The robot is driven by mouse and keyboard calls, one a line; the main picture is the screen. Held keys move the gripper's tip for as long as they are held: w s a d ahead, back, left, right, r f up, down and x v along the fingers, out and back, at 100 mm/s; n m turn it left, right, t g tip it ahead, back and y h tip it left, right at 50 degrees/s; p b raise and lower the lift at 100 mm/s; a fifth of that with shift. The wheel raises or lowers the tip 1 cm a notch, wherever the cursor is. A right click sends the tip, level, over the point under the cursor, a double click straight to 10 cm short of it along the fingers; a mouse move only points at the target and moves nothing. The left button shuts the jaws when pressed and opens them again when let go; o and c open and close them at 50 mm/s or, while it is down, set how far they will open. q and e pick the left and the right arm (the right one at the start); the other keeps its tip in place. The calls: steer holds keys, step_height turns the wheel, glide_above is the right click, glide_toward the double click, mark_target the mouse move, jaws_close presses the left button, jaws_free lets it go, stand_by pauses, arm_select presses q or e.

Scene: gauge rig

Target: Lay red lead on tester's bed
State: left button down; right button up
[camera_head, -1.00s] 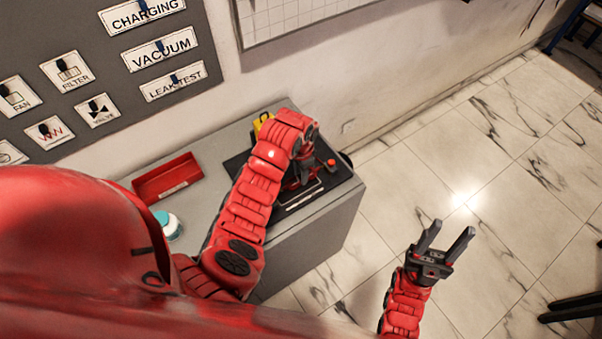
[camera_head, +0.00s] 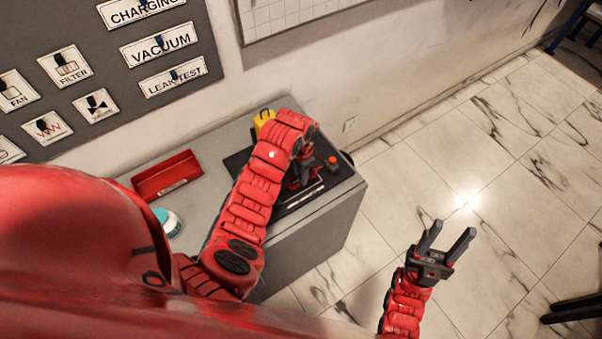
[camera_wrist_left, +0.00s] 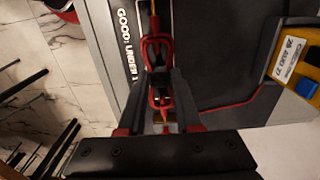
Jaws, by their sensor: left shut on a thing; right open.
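My left gripper (camera_wrist_left: 161,80) is shut on the red lead (camera_wrist_left: 158,48), a looped red piece standing out between and beyond its fingers in the left wrist view. Below it lies the tester's dark surface (camera_wrist_left: 215,50), with a strip of white lettering, "GOOD: UNDER 1", cut off by the finger. I cannot tell whether the lead touches it. In the head view my left gripper (camera_head: 303,172) is over the black tester (camera_head: 237,162), and my arm hides the lead and much of the tester. My right gripper (camera_head: 454,229) is open and empty, over the floor right of the cabinet.
A yellow block with a blue part (camera_wrist_left: 295,65) stands at the right in the wrist view. On the grey cabinet (camera_head: 325,235) are a red tray (camera_head: 166,176), a white-and-teal round container (camera_head: 168,222) and a red button (camera_head: 332,160). A labelled board hangs on the wall.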

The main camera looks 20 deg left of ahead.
arm_select(q)
steer(key=shift+f+b, duration=1.1)
steer(key=shift+f, duration=0.3)
steer(key=shift+c, duration=0.2)
jaws_free()
steer(key=shift+r+p, duration=1.15)
steer(key=shift+r, duration=1.65)
step_height(320, 180, up, 3)
steer(key=p, duration=0.2)
steer(key=shift+f+p, duration=0.2)
steer(key=shift+p, duration=0.15)
